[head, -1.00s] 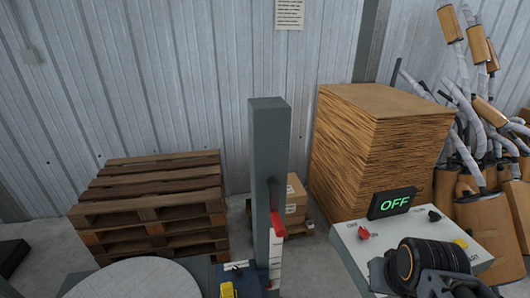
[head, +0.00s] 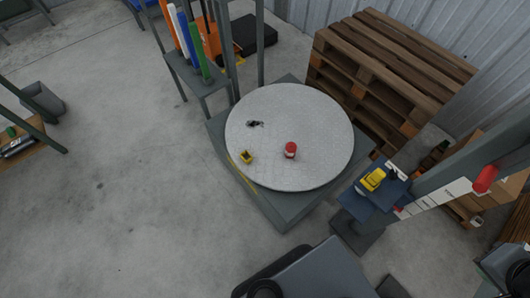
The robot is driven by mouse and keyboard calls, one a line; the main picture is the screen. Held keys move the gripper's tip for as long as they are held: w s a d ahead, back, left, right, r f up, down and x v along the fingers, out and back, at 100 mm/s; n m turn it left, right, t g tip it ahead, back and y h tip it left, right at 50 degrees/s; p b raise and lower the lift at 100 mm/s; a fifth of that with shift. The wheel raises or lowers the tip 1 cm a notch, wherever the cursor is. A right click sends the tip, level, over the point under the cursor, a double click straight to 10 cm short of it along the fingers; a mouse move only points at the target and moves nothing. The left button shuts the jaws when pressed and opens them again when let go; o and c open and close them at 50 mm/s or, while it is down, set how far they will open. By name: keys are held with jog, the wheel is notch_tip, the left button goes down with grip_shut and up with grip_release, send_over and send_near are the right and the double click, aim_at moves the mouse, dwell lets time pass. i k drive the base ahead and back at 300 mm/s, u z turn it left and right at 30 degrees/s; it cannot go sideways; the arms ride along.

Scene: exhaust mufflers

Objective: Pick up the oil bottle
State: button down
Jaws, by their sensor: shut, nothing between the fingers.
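A small red and white container (head: 290,150) stands on the round grey table top (head: 320,110). I cannot tell whether it is the oil bottle; no other thing in view is clearly an oil bottle. A small yellow and black object (head: 246,157) sits to its left near the table's edge. A small black object (head: 255,124) lies farther back on the same top. A dark part of my arm shows at the right edge, but the fingers of my gripper are not in view.
A blue stand with a yellow object (head: 373,180) is right of the round table, beside a grey post with a red part (head: 485,179). Stacked pallets (head: 385,62) stand behind. A rack with coloured boards (head: 188,45) is at the back. The floor on the left is open.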

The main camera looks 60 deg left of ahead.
aim_at(290, 147)
jog(key=u, duration=3.95)
jog(key=i, duration=2.45)
jog(key=z, duration=3.7)
jog(key=i, duration=0.55)
